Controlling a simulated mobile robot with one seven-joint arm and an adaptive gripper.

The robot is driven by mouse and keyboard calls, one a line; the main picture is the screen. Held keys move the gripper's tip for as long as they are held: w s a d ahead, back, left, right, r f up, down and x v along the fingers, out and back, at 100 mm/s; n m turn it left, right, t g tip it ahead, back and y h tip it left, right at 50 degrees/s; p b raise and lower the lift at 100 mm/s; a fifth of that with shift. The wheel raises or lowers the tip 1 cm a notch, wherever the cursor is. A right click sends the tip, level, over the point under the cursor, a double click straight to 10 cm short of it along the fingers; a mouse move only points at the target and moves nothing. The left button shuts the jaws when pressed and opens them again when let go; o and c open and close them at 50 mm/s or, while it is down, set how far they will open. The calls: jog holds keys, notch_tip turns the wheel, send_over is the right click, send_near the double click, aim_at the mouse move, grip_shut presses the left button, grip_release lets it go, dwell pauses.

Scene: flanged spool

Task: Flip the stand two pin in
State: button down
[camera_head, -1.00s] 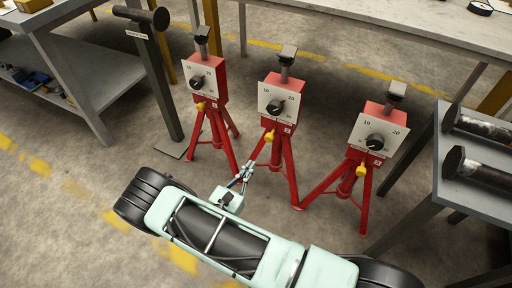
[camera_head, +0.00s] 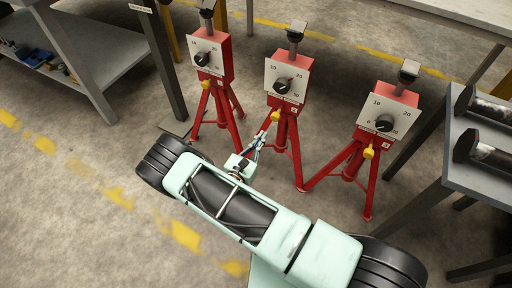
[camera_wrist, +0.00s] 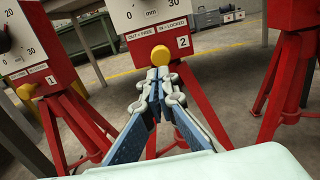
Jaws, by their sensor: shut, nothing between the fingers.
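Stand two is the middle red tripod stand (camera_head: 288,80), with a white dial plate and black knob. Its pin, a round yellow knob (camera_head: 277,116), sits below the plate. In the wrist view the yellow pin (camera_wrist: 161,55) is under a label reading "OUT = FREE, IN = LOCKED" and a "2". My gripper (camera_wrist: 159,76) is shut and empty, its fingertips just below the pin in that picture. Whether they touch it I cannot tell. In the head view my gripper (camera_head: 265,132) is in front of stand two, below its pin. How far in the pin sits is unclear.
Stand one (camera_head: 209,58) is to the left and stand three (camera_head: 388,110) to the right, each with a yellow pin. A grey table (camera_head: 487,178) with dark flanged spools is at the right. A shelved bench (camera_head: 95,58) is at the left. Floor in front is clear.

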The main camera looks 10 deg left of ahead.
aim_at(273, 119)
jog(key=b+x, duration=0.1)
jog(key=x, duration=0.6)
jog(key=shift+b, duration=0.3)
jog(key=shift+w, duration=0.15)
jog(key=shift+w+d, duration=0.2)
jog(key=shift+w, duration=0.1)
jog(key=x, duration=0.3)
jog(key=shift+s+a, duration=0.1)
jog(key=shift+s+a, duration=0.25)
jog(key=shift+s, duration=0.25)
jog(key=p+v, duration=0.2)
jog(key=v, duration=1.1)
jog(key=shift+d, duration=0.1)
